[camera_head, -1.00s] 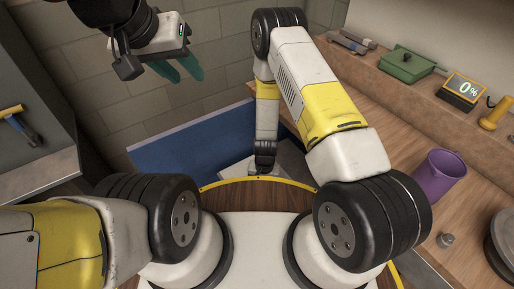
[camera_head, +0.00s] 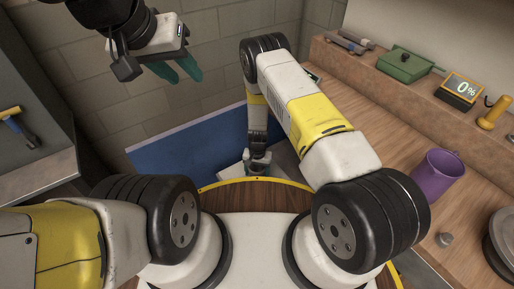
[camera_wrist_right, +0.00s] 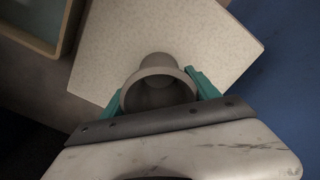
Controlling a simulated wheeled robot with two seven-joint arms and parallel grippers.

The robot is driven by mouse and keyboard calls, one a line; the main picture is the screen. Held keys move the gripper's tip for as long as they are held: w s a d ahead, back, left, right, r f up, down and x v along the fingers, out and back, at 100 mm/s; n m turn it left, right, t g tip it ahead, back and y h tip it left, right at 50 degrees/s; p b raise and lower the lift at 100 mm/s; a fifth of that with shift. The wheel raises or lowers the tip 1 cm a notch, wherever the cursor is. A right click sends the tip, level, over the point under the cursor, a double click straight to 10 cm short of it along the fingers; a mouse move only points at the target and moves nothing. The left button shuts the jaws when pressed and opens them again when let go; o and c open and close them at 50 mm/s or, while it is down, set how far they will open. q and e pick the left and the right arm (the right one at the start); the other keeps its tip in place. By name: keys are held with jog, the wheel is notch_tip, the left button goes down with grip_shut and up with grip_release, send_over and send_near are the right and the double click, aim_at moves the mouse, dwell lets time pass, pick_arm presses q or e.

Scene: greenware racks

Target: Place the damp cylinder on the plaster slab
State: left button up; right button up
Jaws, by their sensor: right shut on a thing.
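The damp cylinder (camera_wrist_right: 158,65) is a hollow, plain grey piece seen through its open near end in the right wrist view. My right gripper (camera_wrist_right: 160,90) has its teal fingers shut on either side of the cylinder's rim. The plaster slab (camera_wrist_right: 110,40) is a pale, speckled square plate lying beyond the cylinder, which overlaps it in this view. Whether the cylinder touches the slab I cannot tell. In the head view my right arm mostly hides this spot. My left gripper (camera_head: 176,72) is raised at upper left, its teal fingers apart and empty.
A blue panel (camera_head: 185,145) lies beside the slab. A wood-rimmed tray (camera_wrist_right: 66,40) is at the wrist view's upper left.

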jog(key=o, duration=1.6)
jog(key=shift+f, duration=0.15)
jog(key=shift+o, duration=0.2)
notch_tip(320, 180, up, 12)
jog(key=s+d+r+n+t+y, duration=0.1)
jog(key=d+r, duration=0.1)
jog(key=r, duration=1.5)
jog(key=s+d+r+t+y, duration=0.1)
jog(key=d+r+y, duration=0.15)
jog(key=r, duration=1.35)
jog(key=s+d+r+t, duration=0.1)
jog(key=s+d+r, duration=0.2)
jog(key=s+r, duration=0.2)
jog(key=s+d+r+n+t+h, duration=0.1)
jog(key=s+d+r, duration=0.2)
jog(key=s+r, duration=0.3)
jog(key=s+d+r+t, duration=0.2)
jog(key=s+d+r, duration=0.2)
jog(key=s, duration=0.4)
jog(key=shift+s+r+n, duration=0.3)
jog(key=shift+r+n, duration=0.1)
jog(key=shift+r, duration=0.4)
